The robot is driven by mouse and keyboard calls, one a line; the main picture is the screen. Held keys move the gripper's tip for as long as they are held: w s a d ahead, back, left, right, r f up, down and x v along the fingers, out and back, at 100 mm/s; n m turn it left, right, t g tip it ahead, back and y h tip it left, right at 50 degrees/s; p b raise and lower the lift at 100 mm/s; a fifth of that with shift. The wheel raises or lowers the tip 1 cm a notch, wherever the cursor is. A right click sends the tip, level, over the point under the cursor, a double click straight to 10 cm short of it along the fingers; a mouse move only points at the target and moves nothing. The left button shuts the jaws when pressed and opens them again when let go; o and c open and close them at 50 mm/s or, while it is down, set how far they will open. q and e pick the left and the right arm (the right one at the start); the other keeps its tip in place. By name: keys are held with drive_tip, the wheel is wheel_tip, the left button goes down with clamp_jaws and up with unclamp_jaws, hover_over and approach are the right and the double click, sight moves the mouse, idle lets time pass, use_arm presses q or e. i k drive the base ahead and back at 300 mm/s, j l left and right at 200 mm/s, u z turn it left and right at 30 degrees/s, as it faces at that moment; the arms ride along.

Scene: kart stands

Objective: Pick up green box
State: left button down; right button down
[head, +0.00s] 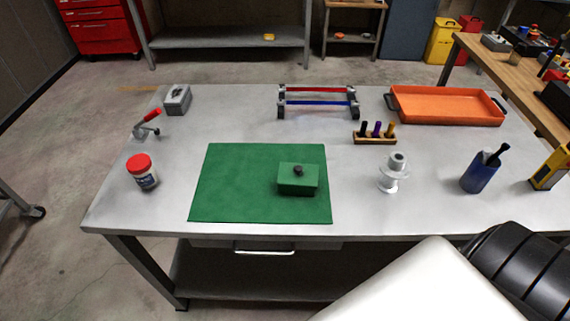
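The green box (297,184) is a small block with a dark round knob on its top. It sits on the right part of a flat green mat (232,188), which lies on the grey metal table (165,207). Nothing is touching the box or covering it. Neither of my grippers shows in the head view. A white and black part of my own body fills the lower right corner and hides the table's front right area.
A red-lidded jar (143,172) stands left of the mat. An orange tray (445,105) and a red-and-blue rack (318,102) are at the back.

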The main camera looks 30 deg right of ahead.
sight(311, 192)
drive_tip(key=i+j+z, duration=0.1)
drive_tip(key=z, duration=0.3)
drive_tip(key=j+z, duration=0.25)
drive_tip(key=z, duration=0.15)
drive_tip(key=i+j+z, duration=0.1)
drive_tip(key=z, duration=0.3)
drive_tip(key=j, duration=0.1)
